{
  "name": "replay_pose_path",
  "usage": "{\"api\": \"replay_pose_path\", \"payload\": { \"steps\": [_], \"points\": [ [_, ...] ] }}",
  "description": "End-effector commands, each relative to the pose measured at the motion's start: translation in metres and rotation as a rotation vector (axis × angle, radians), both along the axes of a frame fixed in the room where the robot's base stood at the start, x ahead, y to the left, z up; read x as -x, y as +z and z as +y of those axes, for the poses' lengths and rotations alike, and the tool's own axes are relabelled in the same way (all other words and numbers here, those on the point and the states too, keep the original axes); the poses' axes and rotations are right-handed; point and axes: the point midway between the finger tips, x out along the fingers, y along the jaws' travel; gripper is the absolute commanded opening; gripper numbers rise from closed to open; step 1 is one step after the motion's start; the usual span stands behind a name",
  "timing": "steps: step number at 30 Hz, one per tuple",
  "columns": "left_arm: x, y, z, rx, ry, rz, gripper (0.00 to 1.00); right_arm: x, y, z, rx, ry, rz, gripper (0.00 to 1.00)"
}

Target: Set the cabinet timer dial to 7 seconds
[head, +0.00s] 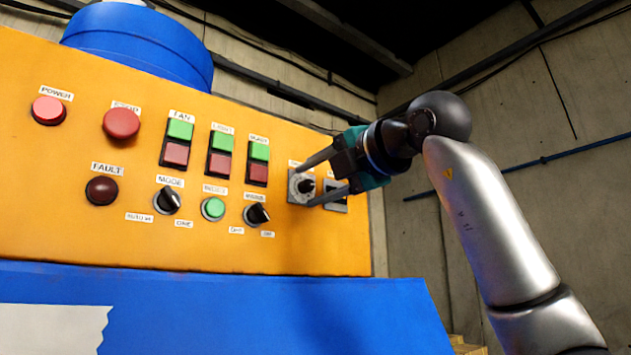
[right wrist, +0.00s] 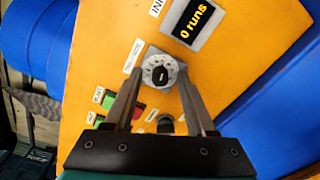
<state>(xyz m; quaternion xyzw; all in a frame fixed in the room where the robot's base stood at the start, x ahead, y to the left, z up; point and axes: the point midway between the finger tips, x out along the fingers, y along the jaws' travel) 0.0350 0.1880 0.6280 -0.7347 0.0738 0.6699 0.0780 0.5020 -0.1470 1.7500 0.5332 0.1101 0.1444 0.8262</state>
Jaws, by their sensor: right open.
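The timer dial (head: 305,186) is a dark round knob on a square grey plate near the right end of the orange cabinet front. It also shows in the right wrist view (right wrist: 160,74), with small scale marks around it that are too small to read. My right gripper (head: 302,189) is open, with one finger on each side of the dial. In the right wrist view the fingertips (right wrist: 159,76) flank the dial with gaps, and nothing is held. My left gripper is not in view.
The orange cabinet panel (head: 250,245) carries lamps, push buttons, green and red switches and a mode selector (head: 168,200). A counter display (right wrist: 187,22) reading "0 runs" sits right beside the dial. A blue drum (head: 140,45) stands behind the panel.

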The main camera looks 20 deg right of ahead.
Motion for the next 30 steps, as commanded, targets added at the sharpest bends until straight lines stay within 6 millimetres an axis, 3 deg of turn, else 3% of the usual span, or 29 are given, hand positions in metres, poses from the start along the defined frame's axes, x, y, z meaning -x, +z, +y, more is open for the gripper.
{"api": "replay_pose_path", "payload": {
  "steps": [4, 8, 21, 30],
  "points": [
    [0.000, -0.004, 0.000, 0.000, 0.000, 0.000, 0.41, 0.008, 0.000, -0.003, 0.000, 0.000, -0.002, 0.56],
    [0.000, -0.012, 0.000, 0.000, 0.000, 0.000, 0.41, 0.028, -0.001, -0.011, 0.000, -0.001, -0.005, 0.56],
    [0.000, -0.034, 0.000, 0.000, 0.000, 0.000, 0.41, 0.121, 0.003, -0.046, 0.000, -0.001, -0.004, 0.56],
    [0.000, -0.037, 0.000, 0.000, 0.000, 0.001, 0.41, 0.142, 0.004, -0.054, 0.000, -0.001, -0.001, 0.56]
  ]
}}
